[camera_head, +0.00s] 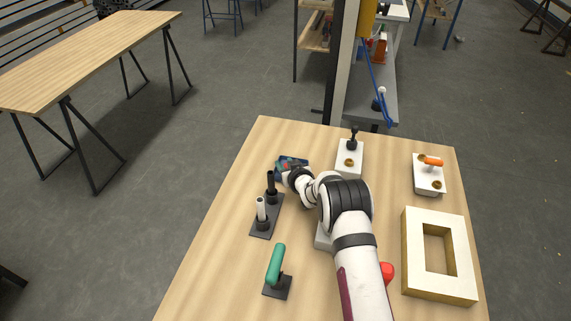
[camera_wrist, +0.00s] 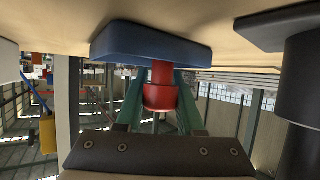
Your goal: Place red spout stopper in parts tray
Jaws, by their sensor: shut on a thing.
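My gripper (camera_wrist: 160,82) is shut on the red spout stopper (camera_wrist: 161,95), whose body shows between the two teal fingers in the wrist view. A blue tray (camera_wrist: 150,42) lies on the tabletop right at the stopper's narrower end. The wrist view has the tabletop at the top, so the stopper is above the tray. I cannot tell whether the stopper touches the tray.
A dark base with a black post (camera_head: 271,181) and a white post (camera_head: 261,211) stands close to my gripper. A green-handled piece (camera_head: 276,264), white blocks (camera_head: 349,155) (camera_head: 429,178), a hollow wooden frame (camera_head: 408,250) and a partly hidden red thing (camera_head: 387,272) share the table.

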